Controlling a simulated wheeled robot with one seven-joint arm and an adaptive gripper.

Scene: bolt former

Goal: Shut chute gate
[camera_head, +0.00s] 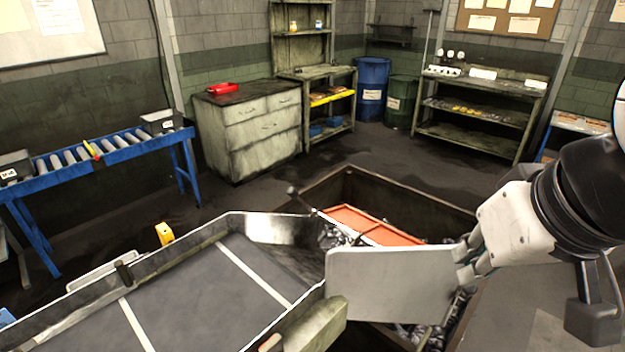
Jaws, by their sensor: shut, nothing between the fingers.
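The chute (190,290) is a dark grey trough with pale stripes, running from the lower left to the middle. The chute gate (390,285) looks like the flat pale metal plate at the end of the chute's near wall. It stands out to the right over the bin, away from the chute mouth, so it is open. My gripper (468,264) is shut and empty at the plate's right, free edge. The fingertips overlap that edge in the picture; I cannot tell whether they touch it.
A dark bin (415,200) under the chute mouth holds metal parts and an orange-red panel (370,225). A blue roller conveyor (95,155) stands at left. A drawer cabinet (250,130), barrels and a shelf bench (475,115) line the back. Floor behind the bin is clear.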

